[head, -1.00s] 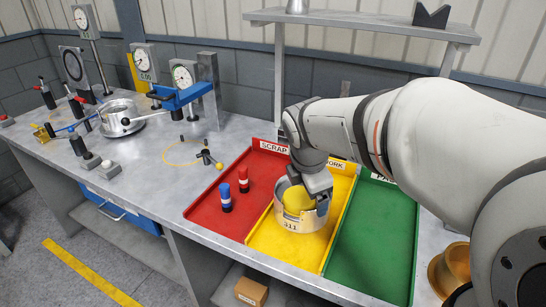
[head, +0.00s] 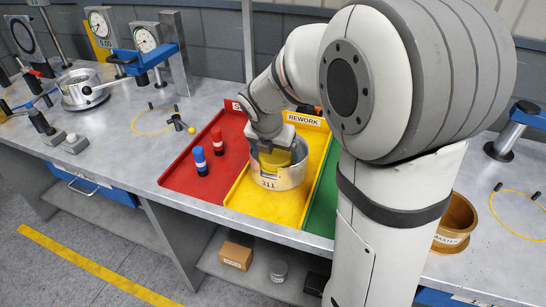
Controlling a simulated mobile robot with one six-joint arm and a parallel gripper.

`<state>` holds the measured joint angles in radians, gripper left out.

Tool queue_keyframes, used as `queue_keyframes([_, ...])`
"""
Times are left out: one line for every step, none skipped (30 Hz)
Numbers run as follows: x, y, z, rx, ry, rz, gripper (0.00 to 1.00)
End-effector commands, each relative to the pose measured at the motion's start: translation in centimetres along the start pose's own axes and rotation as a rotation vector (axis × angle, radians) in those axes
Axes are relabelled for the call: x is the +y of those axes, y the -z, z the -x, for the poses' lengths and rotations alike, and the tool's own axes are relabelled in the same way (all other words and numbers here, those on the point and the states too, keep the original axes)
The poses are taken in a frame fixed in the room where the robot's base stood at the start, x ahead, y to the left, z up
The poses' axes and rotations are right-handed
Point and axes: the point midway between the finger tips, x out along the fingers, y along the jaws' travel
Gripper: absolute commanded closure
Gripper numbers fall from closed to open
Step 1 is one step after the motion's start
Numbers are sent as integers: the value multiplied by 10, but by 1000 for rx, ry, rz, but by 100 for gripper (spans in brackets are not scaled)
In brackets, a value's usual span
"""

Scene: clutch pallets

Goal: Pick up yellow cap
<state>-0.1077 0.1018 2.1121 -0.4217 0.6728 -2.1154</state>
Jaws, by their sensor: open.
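The yellow cap (head: 275,159) sits inside a silver ring-shaped housing marked 311 (head: 281,182), which stands in the yellow REWORK tray (head: 262,207). My gripper (head: 278,150) is directly above the cap, reaching down at the ring's opening. The jaws are open. The fingertips are partly hidden by the ring and the cap, so I cannot tell whether they touch the cap.
A blue-topped plug (head: 200,161) and a red-topped plug (head: 217,141) stand in the red tray (head: 185,176) to the left. The green tray (head: 322,205) is mostly hidden by my arm. A brass MASTER ring (head: 455,222) stands at right. Gauge stands (head: 146,44) line the back left.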

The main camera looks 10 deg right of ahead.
Motion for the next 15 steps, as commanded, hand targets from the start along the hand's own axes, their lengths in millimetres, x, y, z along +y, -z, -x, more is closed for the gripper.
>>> queue_keyframes([0, 0, -5, 1, 1, 0, 8])
queue_keyframes([0, 0, -7, 1, 0, -1, 8])
queue_keyframes([0, 0, -9, 0, 0, -1, 8])
queue_keyframes([0, 0, -10, 0, 0, -1, 8])
queue_keyframes([0, 0, -10, 0, 0, -1, 8])
queue_keyframes([0, 0, -10, 0, -1, -1, 8])
queue_keyframes([0, 0, -10, 0, -1, -1, 8])
queue_keyframes([0, 0, -10, 0, -1, -1, 8])
queue_keyframes([0, 0, -10, 0, -1, -1, 8])
queue_keyframes([0, 0, -9, 0, -1, -1, 8])
queue_keyframes([0, 0, -9, 0, -1, -1, 11])
queue_keyframes([0, 0, -9, 0, -1, -1, 14])
queue_keyframes([0, 0, -9, 0, -1, -1, 17])
queue_keyframes([0, 0, -9, 0, -1, -1, 19])
queue_keyframes([0, 0, -9, 0, -1, -1, 22])
